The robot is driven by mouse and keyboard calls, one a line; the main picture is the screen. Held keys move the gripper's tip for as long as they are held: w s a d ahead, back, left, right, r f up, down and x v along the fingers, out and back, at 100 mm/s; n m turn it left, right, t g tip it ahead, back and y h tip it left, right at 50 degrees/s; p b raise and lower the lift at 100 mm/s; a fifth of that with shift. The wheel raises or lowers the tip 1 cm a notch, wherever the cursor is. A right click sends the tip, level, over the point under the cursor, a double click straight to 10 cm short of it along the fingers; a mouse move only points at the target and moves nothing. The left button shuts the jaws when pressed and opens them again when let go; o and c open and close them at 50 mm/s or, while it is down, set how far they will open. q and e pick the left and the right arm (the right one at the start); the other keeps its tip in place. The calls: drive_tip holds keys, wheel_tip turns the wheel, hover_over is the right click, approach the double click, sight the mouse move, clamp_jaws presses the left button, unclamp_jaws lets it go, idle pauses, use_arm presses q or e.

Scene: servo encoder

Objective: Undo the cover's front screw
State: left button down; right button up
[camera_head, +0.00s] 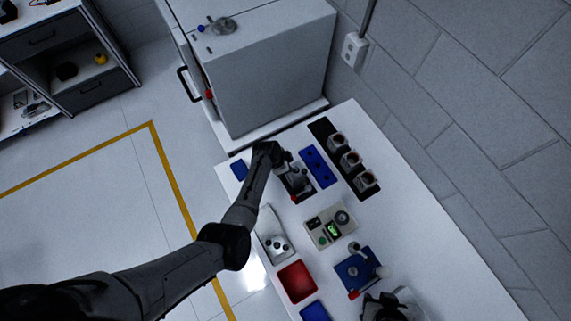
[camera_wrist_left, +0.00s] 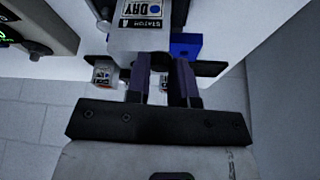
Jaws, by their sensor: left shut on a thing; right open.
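My left arm reaches in from the left, and its gripper (camera_head: 280,162) is over a dark station with a red corner (camera_head: 296,198). In the left wrist view, the two dark fingers (camera_wrist_left: 164,85) are shut on a small dark part, largely hidden between them. A grey block labelled "STATION A DRY" (camera_wrist_left: 150,38) is just beyond the fingertips. My right gripper (camera_head: 384,303) is open at the bottom edge, close to a blue fixture (camera_head: 345,272) with a silver part and a red piece. I cannot make out the cover or its front screw.
A meter with a green display (camera_head: 333,228) sits mid-table. A black rack (camera_head: 321,128) holds several cups. A grey cabinet (camera_head: 270,80) stands behind the table.

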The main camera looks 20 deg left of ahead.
idle(0.3)
use_arm(q)
drive_tip(key=c, duration=1)
unclamp_jaws()
drive_tip(key=shift+o, duration=0.2)
drive_tip(key=v, duration=1.3)
drive_tip(key=shift+s+a+r, duration=0.15)
drive_tip(key=shift+r, duration=0.15)
